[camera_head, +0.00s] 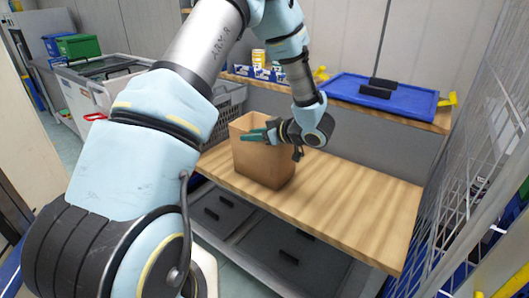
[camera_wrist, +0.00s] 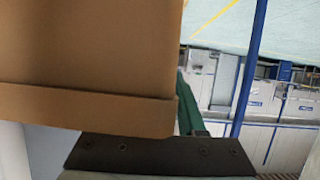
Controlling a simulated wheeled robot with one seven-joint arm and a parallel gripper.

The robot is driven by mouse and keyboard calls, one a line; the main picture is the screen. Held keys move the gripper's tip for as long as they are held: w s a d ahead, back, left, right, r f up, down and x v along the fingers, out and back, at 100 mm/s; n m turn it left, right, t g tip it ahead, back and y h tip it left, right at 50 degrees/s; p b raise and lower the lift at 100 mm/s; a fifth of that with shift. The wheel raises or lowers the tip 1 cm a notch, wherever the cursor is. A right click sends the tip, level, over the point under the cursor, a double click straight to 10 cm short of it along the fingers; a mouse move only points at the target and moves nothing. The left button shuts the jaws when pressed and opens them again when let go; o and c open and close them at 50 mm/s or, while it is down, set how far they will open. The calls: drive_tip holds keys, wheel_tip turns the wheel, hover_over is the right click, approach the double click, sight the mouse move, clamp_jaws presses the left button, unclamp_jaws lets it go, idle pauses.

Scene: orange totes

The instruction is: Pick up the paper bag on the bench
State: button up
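The brown paper bag (camera_head: 262,164) stands upright and open-topped on the wooden bench (camera_head: 345,205), near its left end. My gripper (camera_head: 254,135) comes from the right, with its green fingers at the bag's upper rim. In the wrist view the bag (camera_wrist: 90,50) fills the upper left, very close, with its rim band above the dark gripper mount. One green finger (camera_wrist: 186,108) shows just right of the bag; the other is hidden by it. I cannot tell whether the fingers press on the bag.
A blue lid with black handles (camera_head: 375,90) lies on the raised shelf behind the bench. Small boxes and a yellow-lidded jar (camera_head: 259,58) stand left of it. A grey crate (camera_head: 228,108) is behind the bag. Wire mesh (camera_head: 460,190) borders the right. The bench's right part is clear.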

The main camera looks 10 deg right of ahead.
drive_tip(key=shift+w+a, duration=0.1)
clamp_jaws()
idle(1.4)
